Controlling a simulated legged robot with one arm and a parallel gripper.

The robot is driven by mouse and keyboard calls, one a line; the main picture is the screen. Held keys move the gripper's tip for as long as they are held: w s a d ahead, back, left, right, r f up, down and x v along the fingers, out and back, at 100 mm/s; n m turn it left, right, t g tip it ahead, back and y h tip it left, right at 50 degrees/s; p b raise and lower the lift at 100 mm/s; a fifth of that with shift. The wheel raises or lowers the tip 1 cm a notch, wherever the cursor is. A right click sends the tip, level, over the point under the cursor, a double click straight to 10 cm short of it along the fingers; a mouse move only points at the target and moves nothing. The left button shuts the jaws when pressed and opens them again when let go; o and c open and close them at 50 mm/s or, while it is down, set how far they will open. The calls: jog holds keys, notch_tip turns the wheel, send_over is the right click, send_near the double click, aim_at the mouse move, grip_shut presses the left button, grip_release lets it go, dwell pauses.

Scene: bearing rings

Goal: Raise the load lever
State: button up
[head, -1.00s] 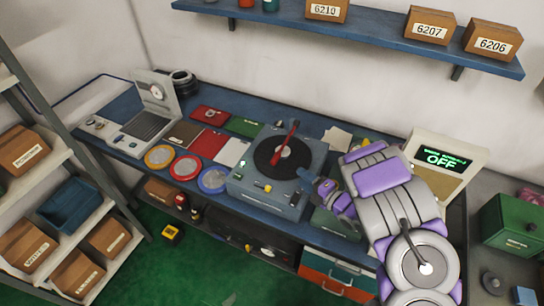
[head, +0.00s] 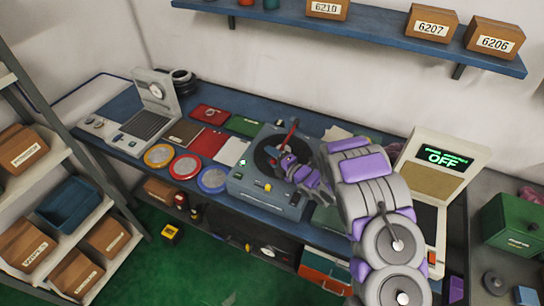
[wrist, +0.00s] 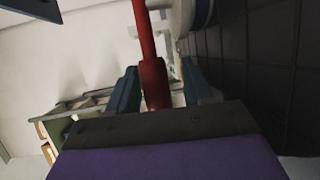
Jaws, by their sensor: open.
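The load lever (head: 291,131) is a red bar that stands up over the black disc (head: 266,152) of the blue-grey machine (head: 262,190). My gripper (head: 286,160) is over the disc, close to the lever's lower part, which it hides in the head view. In the wrist view the red lever (wrist: 151,72) runs between the two blue fingers of my open gripper (wrist: 160,86).
A display panel (head: 444,160) reading OFF stands to the right of my arm. Colored round trays (head: 186,168), flat cards and a laptop-like device (head: 146,120) lie left of the machine. A shelf with boxes (head: 427,25) hangs above the bench.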

jog(key=shift+w+a, duration=0.15)
grip_shut()
dwell(0.4)
